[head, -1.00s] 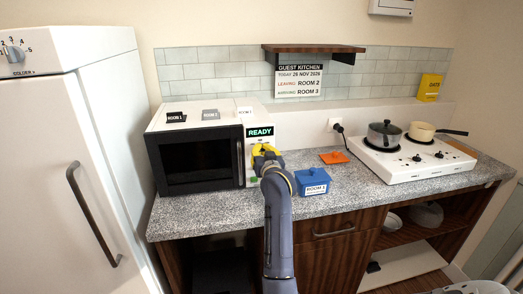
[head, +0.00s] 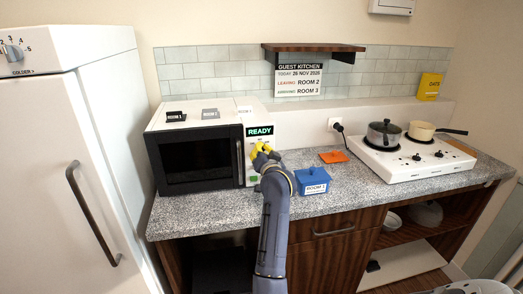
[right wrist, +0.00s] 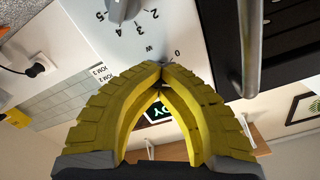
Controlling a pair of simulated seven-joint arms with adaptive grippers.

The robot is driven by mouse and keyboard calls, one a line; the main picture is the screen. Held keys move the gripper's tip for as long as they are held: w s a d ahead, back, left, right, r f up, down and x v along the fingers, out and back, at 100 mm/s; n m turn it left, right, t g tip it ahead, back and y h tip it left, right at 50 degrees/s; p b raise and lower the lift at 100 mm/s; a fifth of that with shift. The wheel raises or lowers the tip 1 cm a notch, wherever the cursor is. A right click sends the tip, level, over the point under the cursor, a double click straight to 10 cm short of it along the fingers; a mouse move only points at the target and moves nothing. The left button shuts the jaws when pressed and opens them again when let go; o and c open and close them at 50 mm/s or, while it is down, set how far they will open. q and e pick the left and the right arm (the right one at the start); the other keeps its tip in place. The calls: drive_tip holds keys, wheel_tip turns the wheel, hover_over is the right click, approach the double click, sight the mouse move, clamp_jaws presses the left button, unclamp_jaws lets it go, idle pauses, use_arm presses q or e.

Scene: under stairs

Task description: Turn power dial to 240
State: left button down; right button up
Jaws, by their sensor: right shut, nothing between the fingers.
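The microwave (head: 190,150) stands on the counter's left side, with a lit READY display (head: 259,131) on its control panel. The power dial (right wrist: 122,6) is a grey knob on the white panel, cut off by the top edge of the right wrist view. Marks around it read 2, 3, 4, 5, with W and 0 nearby; its setting is not clear. My right gripper (head: 260,151), with yellow fingers, is in front of the panel and hides part of it. In the right wrist view its fingertips (right wrist: 163,68) meet, shut and empty, apart from the dial. My left gripper is not in view.
A blue box (head: 312,181) labelled ROOM 2 stands right of my right arm. An orange mat (head: 333,157) lies behind it. A white hob (head: 410,160) with two pots is farther right. A fridge (head: 70,170) stands left. The microwave's door handle (right wrist: 249,45) is close beside my fingers.

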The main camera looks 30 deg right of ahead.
drive_tip(key=o, duration=0.6)
drive_tip(key=shift+r, duration=0.55)
drive_tip(key=shift+o, duration=1.1)
drive_tip(key=shift+d+f, duration=0.1)
drive_tip(key=shift+o, duration=0.6)
drive_tip(key=shift+f, duration=0.2)
drive_tip(key=shift+s, duration=0.1)
drive_tip(key=v, duration=0.7)
drive_tip(key=shift+s, duration=0.15)
